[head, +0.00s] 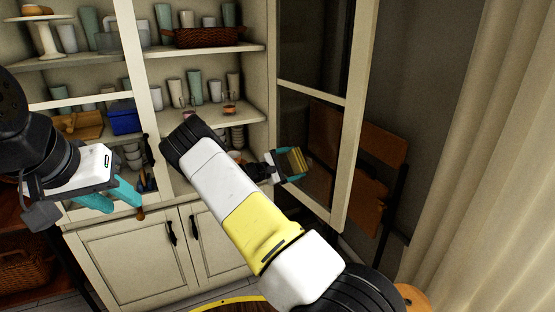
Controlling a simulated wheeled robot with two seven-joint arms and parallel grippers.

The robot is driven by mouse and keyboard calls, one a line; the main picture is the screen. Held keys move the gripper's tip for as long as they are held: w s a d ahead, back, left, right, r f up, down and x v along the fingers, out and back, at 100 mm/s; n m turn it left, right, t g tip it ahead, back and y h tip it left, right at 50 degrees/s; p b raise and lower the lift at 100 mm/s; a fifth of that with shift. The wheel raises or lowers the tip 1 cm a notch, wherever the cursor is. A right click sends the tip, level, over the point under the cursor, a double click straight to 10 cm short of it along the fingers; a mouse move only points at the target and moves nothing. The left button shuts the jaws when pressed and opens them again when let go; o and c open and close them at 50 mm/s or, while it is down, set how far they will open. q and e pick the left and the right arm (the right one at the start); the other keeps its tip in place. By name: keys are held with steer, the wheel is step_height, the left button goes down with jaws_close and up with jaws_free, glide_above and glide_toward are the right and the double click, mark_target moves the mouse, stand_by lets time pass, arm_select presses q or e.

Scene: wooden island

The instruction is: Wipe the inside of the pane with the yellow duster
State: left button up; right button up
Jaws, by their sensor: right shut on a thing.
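The glass pane (312,125) is in the cream cabinet door that stands swung open at the right. Its inner side faces the shelves. My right gripper (291,166) is shut on the yellow duster (298,160) in front of the lower part of this pane. Whether the duster touches the glass cannot be told. My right arm crosses the middle of the view and hides part of the cabinet. My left gripper (113,197), with teal fingers apart, is at the left in front of the cabinet and looks empty.
Shelves hold cups, a wicker basket (206,37), glass jars (229,104) and a blue box (125,122). Another cabinet door frame (133,60) stands at the left. A wooden chair (372,145) is behind the open door, and a curtain (490,150) hangs at the right.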

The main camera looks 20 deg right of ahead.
steer(key=shift+s+d, duration=0.3)
steer(key=shift+s, duration=0.85)
steer(key=shift+s+d, duration=0.25)
steer(key=shift+s, duration=0.85)
steer(key=shift+s+d, duration=0.3)
steer(key=shift+s, duration=0.85)
steer(key=v, duration=0.6)
steer(key=shift+w+f, duration=0.3)
steer(key=shift+w, duration=0.05)
steer(key=shift+a, duration=0.25)
steer(key=s+a+r+n+y, duration=0.1)
steer(key=a, duration=0.4)
steer(key=s+a+r+n+g, duration=0.1)
steer(key=a+r, duration=0.1)
steer(key=a, duration=0.4)
steer(key=shift+s+a+g+y, duration=0.25)
steer(key=shift+s+g+y, duration=0.05)
steer(key=shift+s+y, duration=0.1)
